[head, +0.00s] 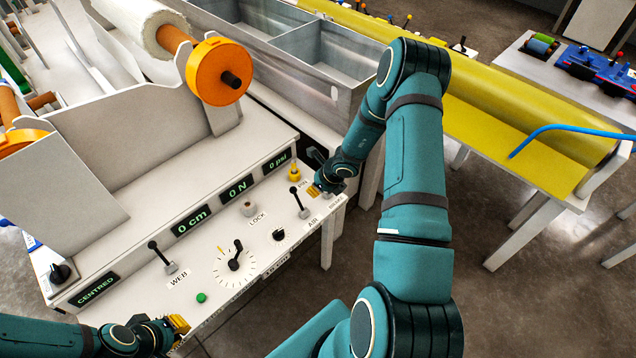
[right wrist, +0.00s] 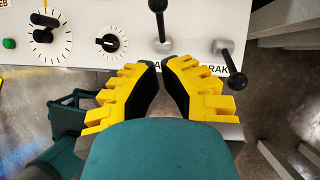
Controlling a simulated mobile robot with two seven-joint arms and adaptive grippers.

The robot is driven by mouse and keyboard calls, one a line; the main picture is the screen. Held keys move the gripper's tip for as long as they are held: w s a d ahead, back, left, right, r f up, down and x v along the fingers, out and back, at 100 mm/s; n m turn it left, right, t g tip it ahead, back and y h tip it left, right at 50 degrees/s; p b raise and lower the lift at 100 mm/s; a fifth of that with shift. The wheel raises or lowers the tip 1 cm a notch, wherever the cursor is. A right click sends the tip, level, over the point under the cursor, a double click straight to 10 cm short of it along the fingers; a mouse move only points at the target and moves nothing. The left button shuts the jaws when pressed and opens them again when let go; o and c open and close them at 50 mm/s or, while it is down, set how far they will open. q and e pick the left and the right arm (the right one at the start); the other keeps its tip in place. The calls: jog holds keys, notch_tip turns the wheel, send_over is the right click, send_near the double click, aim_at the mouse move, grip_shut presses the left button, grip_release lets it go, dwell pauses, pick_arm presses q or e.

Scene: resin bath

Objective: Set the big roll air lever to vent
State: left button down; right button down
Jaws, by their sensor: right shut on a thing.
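The air lever (head: 298,203) stands at the right end of the white control panel, above the label AIR. Its black handle leans toward the back of the panel. In the right wrist view the lever (right wrist: 162,28) rises just past my fingertips. My right gripper (head: 318,190) is at the panel's front right edge, its fingers (right wrist: 161,65) drawn close together. The lever's base is apart from the tips; what they hold cannot be made out. The vent marking is not readable. My left gripper (head: 178,325) is at the panel's lower left front; its jaw opening is unclear.
The brake lever (right wrist: 228,60) tilts toward me just right of my right fingers. A black knob (head: 279,235) and a dial (head: 236,263) lie left of the air lever. The pressure display (head: 277,162) reads 0 psi. A web lever (head: 162,258) stands farther left.

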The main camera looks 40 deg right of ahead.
jog(key=shift+w+v, duration=0.2)
jog(key=shift+v, duration=0.95)
jog(key=shift+r, duration=0.1)
